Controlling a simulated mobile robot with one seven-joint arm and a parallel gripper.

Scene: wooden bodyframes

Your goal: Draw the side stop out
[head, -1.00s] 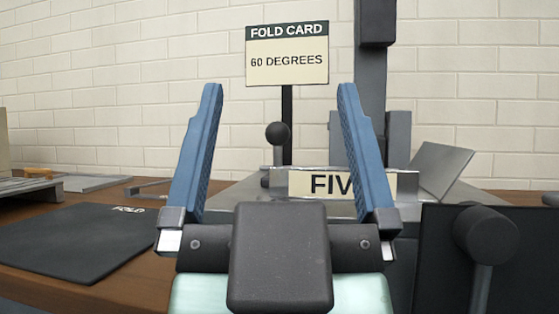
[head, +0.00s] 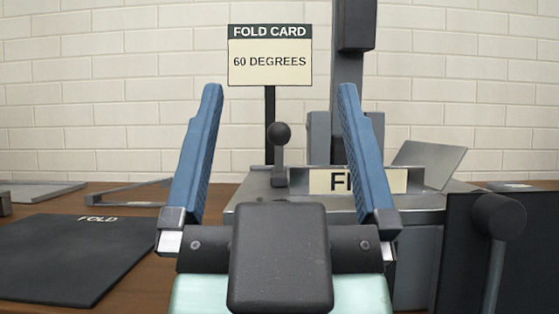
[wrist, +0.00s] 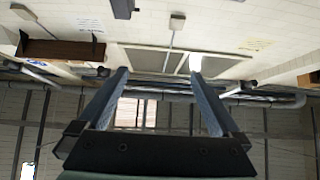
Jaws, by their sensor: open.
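My gripper (head: 275,90) stands upright in the foreground of the head view, its two blue fingers spread wide and nothing between them. Behind it is a grey metal folding machine (head: 415,200) on the bench. A dark ball knob on a short stem (head: 279,135) rises at the machine's left side, seen between the fingers and apart from them. I cannot tell for certain which part is the side stop; the gripper body and right finger hide some of the machine's front. The wrist view shows the fingers (wrist: 160,85) against a wall and overhead fixtures, with no machine in sight.
A sign reading FOLD CARD, 60 DEGREES (head: 270,62) stands behind the machine. A black mat marked FOLD (head: 70,262) lies on the wooden bench (head: 135,275) at left. A dark panel with a round-ended handle (head: 498,217) is close at right.

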